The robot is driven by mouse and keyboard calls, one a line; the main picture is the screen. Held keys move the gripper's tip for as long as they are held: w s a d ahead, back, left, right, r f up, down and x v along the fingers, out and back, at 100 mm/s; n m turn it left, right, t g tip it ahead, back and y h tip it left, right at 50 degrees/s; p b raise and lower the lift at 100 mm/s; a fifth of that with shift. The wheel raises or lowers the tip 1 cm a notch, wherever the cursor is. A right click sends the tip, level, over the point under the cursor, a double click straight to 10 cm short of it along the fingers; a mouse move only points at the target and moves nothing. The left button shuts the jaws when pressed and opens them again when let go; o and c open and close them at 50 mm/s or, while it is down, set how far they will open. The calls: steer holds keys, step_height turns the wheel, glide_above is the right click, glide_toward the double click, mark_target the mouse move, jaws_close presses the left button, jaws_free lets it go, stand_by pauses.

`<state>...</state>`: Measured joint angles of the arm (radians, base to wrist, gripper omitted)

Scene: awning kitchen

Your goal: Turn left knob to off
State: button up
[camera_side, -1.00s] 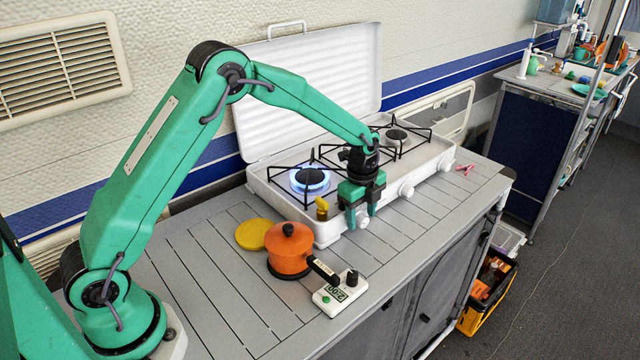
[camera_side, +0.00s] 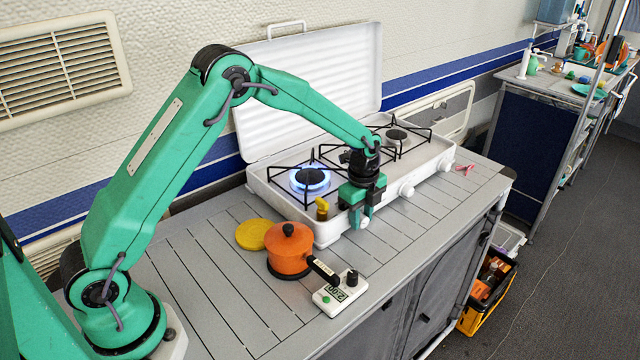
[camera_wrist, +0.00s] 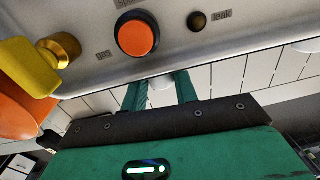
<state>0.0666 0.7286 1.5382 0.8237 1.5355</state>
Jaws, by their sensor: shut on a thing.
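The white stove (camera_side: 300,222) stands open on the counter, with a blue flame (camera_side: 311,180) lit on its left burner. My gripper (camera_side: 361,219) is at the left part of the stove's front, shut on the left knob (camera_side: 362,225). Most of the knob is hidden by my fingers, so its angle cannot be read. In the wrist view my two green fingers (camera_wrist: 163,90) point towards the stove front, with a pale bit of knob between them. The middle knob (camera_side: 407,190) and the right knob (camera_side: 446,165) are white and free.
A yellow-handled brass valve (camera_wrist: 62,48) is left of my fingers, also in the side view (camera_side: 322,208). An orange button (camera_wrist: 137,36) and a small dark knob (camera_wrist: 197,21) are on the panel. An orange pot (camera_side: 290,252), yellow disc (camera_side: 253,234) and white timer (camera_side: 340,293) stand nearby.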

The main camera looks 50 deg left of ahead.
steer(key=shift+w+g, duration=0.1)
steer(key=shift+g, duration=0.3)
steer(key=shift+w+a+g, duration=0.1)
steer(key=shift+w+g, duration=0.1)
steer(key=shift+g, duration=0.95)
steer(key=shift+w+a+g, duration=0.1)
steer(key=shift+w+g, duration=0.1)
steer(key=shift+g, duration=1.25)
steer(key=o, duration=1)
steer(key=shift+d, duration=0.1)
steer(key=shift+v, duration=3.8)
